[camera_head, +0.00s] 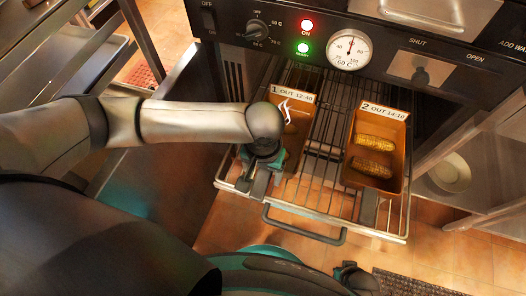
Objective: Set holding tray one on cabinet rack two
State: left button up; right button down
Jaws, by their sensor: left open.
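Holding tray one (302,117), a brown tray with a white label reading 1 OUT, sits on a pulled-out wire rack (333,125) of the cabinet. My left wrist covers much of it, so its contents are mostly hidden. My left gripper (257,186) points down at the tray's near left side, above the rack's front left part. It is open; whether its fingers touch the tray cannot be told.
Holding tray two (398,150), with grilled corn pieces, sits to the right on the same rack. The rack has a dark front handle (300,230). The cabinet's control panel (300,35) with a dial and lit lamps is above. A pale bowl (449,172) stands right.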

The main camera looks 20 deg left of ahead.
pick_arm(q)
jog(key=shift+r+p, duration=0.35)
jog(key=shift+r, duration=0.55)
notch_tip(320, 180, up, 4)
jog(key=shift+f+p, duration=0.25)
jog(key=shift+p, duration=0.7)
jog(key=shift+r+p, duration=1.1)
jog(key=shift+r, duration=1.15)
pick_arm(e)
jog(key=s+d, duration=0.2)
jog(key=s, duration=0.5)
jog(key=shift+s+d, duration=0.2)
jog(key=shift+d, duration=0.2)
